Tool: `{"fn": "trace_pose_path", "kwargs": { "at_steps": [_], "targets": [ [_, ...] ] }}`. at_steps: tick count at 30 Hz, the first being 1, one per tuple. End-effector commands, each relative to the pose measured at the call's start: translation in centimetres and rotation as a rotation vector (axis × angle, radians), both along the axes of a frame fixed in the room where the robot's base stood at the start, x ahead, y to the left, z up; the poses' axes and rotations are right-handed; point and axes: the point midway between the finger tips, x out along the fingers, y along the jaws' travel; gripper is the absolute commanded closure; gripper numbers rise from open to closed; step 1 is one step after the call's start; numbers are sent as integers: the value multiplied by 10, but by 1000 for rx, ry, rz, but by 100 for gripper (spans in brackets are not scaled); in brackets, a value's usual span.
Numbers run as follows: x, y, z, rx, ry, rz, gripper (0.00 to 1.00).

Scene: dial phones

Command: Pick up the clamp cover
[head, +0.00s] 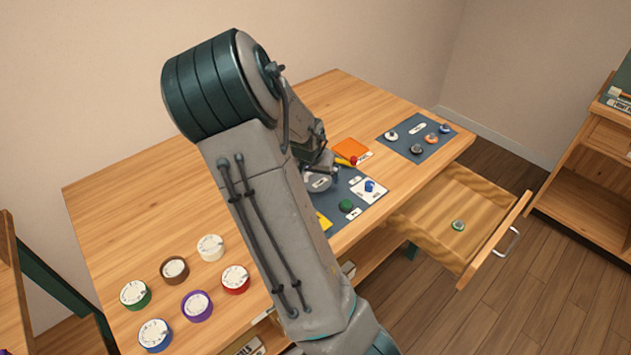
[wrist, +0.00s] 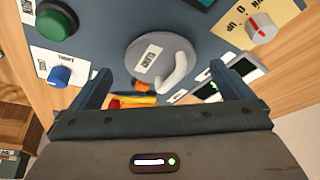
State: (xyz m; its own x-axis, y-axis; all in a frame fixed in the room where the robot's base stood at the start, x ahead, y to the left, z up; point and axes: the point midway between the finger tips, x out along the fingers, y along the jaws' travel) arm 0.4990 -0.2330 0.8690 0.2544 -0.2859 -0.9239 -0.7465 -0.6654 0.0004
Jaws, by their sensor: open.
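The clamp cover appears to be a grey round disc (wrist: 150,50) with a curved pale handle and a white label, in the upper middle of the wrist view. In the head view the disc (head: 319,184) is partly hidden by my arm. My gripper (wrist: 160,75) is open, with its two fingers apart on either side of the handle in the picture. Nothing is held between them. Whether the fingers touch the cover cannot be told. In the head view my gripper (head: 326,166) is small and partly hidden behind my arm, over the dark mat.
A green knob (wrist: 57,22), a blue knob (wrist: 60,76) and a red-marked dial (wrist: 261,28) surround the disc. An orange pad (head: 350,148) lies behind. Several coloured dials stand at the table's left front. An open drawer (head: 425,220) juts out at right.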

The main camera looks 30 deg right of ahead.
Motion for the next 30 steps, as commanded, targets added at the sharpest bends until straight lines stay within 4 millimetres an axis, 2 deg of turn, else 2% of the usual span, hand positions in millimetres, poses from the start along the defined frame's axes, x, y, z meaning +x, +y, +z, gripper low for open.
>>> {"fn": "trace_pose_path", "kwargs": {
  "at_steps": [1, 6, 14, 18, 19, 30],
  "targets": [
    [1, -3, -10, 0, 3, -4, 0],
    [6, -8, -24, 0, 0, -2, 0],
    [7, -8, -25, 0, 0, -1, 0],
    [7, -8, -25, 0, 0, -1, 39],
    [7, -8, -25, 0, 0, -1, 43],
    [7, -8, -21, 0, -1, 0, 44]
  ]
}}
